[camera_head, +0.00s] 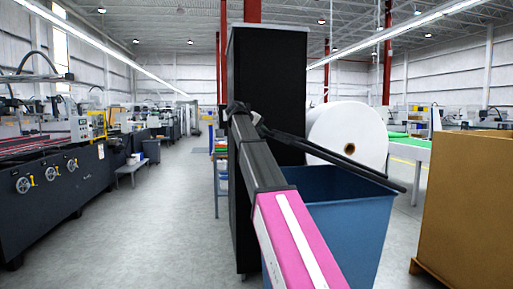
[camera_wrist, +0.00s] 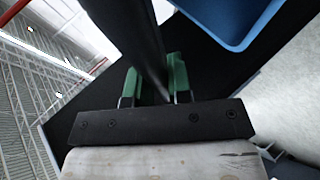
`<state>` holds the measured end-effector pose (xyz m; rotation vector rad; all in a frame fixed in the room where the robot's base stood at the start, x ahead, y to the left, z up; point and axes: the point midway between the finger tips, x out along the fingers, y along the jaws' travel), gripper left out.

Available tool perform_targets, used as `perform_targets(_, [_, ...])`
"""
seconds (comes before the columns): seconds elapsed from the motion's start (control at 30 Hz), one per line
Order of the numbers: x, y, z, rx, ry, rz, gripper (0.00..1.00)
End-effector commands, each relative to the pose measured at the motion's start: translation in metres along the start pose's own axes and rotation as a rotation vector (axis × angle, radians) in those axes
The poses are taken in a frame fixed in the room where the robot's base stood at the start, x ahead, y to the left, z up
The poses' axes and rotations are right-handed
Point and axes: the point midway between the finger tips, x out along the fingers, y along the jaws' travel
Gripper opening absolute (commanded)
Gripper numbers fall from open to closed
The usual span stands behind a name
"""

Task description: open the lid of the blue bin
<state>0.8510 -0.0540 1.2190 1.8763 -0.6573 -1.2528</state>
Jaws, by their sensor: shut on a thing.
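The blue bin (camera_head: 350,235) stands right of centre in the head view, with part of its inside visible. Its dark lid (camera_head: 330,157) shows nearly edge-on above it, sloping down to the right. The lid's left end is raised clear of the rim, and its right end is near the bin's right side. My gripper is at the raised left end, small and partly hidden by my arm in the head view. In the wrist view, the green fingertips of my gripper (camera_wrist: 155,82) are shut on the dark lid (camera_wrist: 125,30), and the blue bin (camera_wrist: 237,18) shows at the top.
A tall black cabinet (camera_head: 265,85) stands right behind my gripper and the bin. A large white roll (camera_head: 345,130) is behind the bin. A brown box (camera_head: 465,190) stands close on the right. The grey floor (camera_head: 170,215) is clear on the left, up to the dark machine (camera_head: 50,190).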

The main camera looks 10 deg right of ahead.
Motion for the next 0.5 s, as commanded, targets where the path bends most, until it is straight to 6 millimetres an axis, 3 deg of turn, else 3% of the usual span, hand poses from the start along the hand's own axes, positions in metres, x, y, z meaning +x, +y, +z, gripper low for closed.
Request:
perform_targets(0.03, [-0.003,0.019,-0.004,0.013,0.000,-0.017,0.00])
perform_targets(0.37, [-0.011,0.118,-0.007,0.066,0.000,-0.145,0.00])
perform_targets(0.5, [-0.009,0.166,-0.007,0.064,-0.001,-0.141,0.00])
